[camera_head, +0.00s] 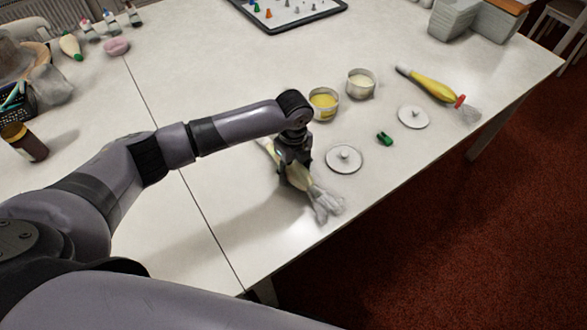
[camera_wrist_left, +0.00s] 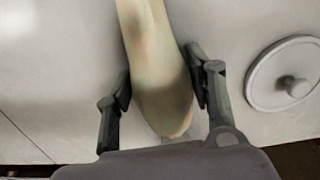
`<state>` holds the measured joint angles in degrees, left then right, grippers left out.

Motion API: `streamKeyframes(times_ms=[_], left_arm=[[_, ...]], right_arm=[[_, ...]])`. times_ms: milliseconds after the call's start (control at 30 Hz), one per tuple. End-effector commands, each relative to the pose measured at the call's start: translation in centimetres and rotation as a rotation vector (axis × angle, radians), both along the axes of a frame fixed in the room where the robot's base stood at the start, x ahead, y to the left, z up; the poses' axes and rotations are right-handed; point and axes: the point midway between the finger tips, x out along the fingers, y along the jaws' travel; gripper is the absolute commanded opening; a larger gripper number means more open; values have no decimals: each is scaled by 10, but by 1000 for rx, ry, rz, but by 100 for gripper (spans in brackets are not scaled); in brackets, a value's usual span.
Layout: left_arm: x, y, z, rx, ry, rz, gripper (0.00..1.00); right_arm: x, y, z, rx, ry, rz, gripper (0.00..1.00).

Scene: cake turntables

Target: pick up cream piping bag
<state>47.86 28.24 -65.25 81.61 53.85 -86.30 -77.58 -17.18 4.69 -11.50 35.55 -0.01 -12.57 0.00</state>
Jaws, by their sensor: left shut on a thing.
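The cream piping bag (camera_head: 299,178) lies on the white table, pale cream with a clear, crumpled end toward the front edge. My left gripper (camera_head: 284,172) is over its middle, pointing down, and partly hides it. In the left wrist view the bag (camera_wrist_left: 158,75) runs between the two fingers of my left gripper (camera_wrist_left: 160,92), which are shut on it. I cannot tell whether the bag is lifted off the table. My right gripper is not in view.
Two open tins, one yellow (camera_head: 324,104) and one cream (camera_head: 361,84), stand behind. A yellow piping bag (camera_head: 433,84) and a small green piece (camera_head: 384,139) lie farther right. The table's front edge is close.

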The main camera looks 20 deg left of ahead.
Motion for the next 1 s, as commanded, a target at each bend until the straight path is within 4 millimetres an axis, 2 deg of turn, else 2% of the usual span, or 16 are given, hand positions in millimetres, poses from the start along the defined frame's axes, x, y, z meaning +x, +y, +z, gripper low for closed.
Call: streamKeyframes(times_ms=[167, 367, 800, 1000], left_arm=[[1, 0, 6, -2, -2, 0, 38], [1, 0, 32, -2, -5, -1, 38], [1, 0, 149, -1, -7, -1, 38], [1, -1, 184, -2, -3, -1, 38]], right_arm=[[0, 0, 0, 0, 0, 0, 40], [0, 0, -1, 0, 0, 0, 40], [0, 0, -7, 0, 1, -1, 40], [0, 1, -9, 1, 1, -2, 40]])
